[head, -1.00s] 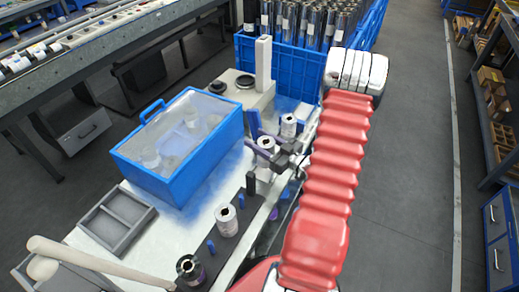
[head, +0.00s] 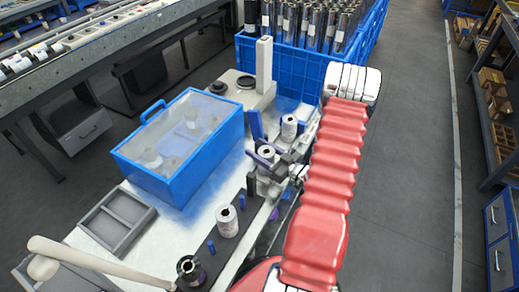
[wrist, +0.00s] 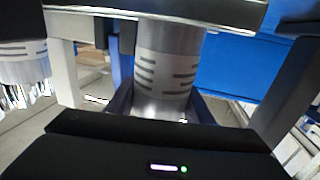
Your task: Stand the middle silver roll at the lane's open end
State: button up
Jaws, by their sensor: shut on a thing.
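My gripper (head: 268,164) is shut on a silver roll (head: 266,151) with a pale label. In the wrist view, this silver roll (wrist: 167,68) is upright between my dark blue fingers, its label marked with dark dashes. Its base is hidden by my gripper, so I cannot tell whether it touches anything below. A second silver roll (head: 289,127) stands just beyond it, up and right. A third silver roll (head: 227,221) stands nearer, on a dark strip along the table edge. At the strip's near end is a darker roll (head: 190,268). The lane's open end is not clear to me.
A blue-framed clear box (head: 180,145) with rolls inside sits on the white table. A grey tray (head: 114,222) lies nearer left. A grey post (head: 264,65) rises behind. A blue crate (head: 290,65) full of rolls stands at the back. Small blue pegs (head: 211,246) flank the strip.

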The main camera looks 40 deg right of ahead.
aim_at(273, 158)
jog(key=o, duration=1.3)
jog(key=s, duration=0.4)
jog(key=s+d, duration=0.1)
jog(key=s, duration=0.6)
jog(key=shift+s+d, duration=0.35)
jog(key=shift+s, duration=0.05)
jog(key=shift+s, duration=0.1)
